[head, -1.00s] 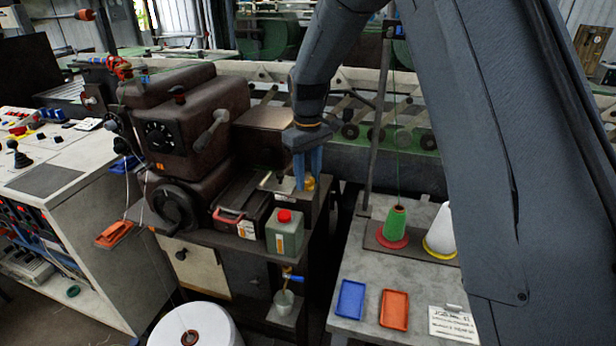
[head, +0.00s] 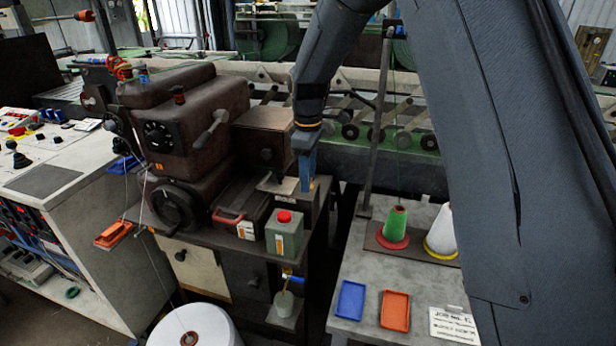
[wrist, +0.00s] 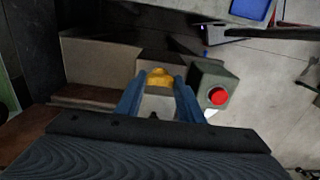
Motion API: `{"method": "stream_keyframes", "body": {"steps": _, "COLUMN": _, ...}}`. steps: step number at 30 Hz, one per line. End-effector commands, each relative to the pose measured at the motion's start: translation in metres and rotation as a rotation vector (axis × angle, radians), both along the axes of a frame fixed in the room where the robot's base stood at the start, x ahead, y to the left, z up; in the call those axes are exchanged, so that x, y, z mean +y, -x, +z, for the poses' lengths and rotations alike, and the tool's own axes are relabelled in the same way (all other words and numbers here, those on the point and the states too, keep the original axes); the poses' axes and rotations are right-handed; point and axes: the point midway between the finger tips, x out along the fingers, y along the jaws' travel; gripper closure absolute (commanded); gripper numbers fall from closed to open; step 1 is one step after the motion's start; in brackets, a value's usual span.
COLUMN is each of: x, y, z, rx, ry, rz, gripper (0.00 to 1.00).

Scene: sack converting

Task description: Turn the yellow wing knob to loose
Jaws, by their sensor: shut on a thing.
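The yellow wing knob (wrist: 160,78) shows between the blue fingertips of my gripper (wrist: 159,90) in the wrist view. My gripper is shut on the knob. In the head view my gripper (head: 308,185) points down at the right end of the brown machine (head: 190,125). There the knob is almost wholly hidden behind the fingers, with only a sliver of yellow at their edge. Any marking for loose or tight cannot be made out.
A green-grey can with a red cap (head: 284,232) stands close by, left of and nearer than my gripper; it also shows in the wrist view (wrist: 213,88). A red-handled toolbox (head: 240,210) is beside it. A grey table (head: 345,270) with trays and thread cones stands right.

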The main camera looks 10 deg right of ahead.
Motion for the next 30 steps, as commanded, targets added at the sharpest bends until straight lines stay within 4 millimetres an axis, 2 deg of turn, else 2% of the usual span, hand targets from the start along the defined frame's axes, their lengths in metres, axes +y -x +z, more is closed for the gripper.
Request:
{"method": "stream_keyframes", "body": {"steps": 12, "x": 0.0, "y": -0.002, "z": 0.003, "rx": -0.006, "ry": -0.001, "rz": 0.007, "gripper": 0.88}}
{"method": "stream_keyframes", "body": {"steps": 13, "x": 0.0, "y": -0.002, "z": 0.003, "rx": -0.006, "ry": -0.001, "rz": 0.007, "gripper": 0.61}}
{"method": "stream_keyframes", "body": {"steps": 15, "x": 0.0, "y": -0.002, "z": 0.002, "rx": -0.006, "ry": -0.001, "rz": 0.007, "gripper": 0.49}}
{"method": "stream_keyframes", "body": {"steps": 16, "x": 0.0, "y": -0.002, "z": 0.002, "rx": -0.004, "ry": 0.0, "rz": 0.007, "gripper": 0.47}}
{"method": "stream_keyframes", "body": {"steps": 25, "x": 0.0, "y": -0.001, "z": 0.002, "rx": -0.002, "ry": 0.0, "rz": 0.006, "gripper": 0.47}}
{"method": "stream_keyframes", "body": {"steps": 30, "x": 0.0, "y": -0.002, "z": 0.019, "rx": -0.007, "ry": -0.001, "rz": 0.006, "gripper": 0.47}}
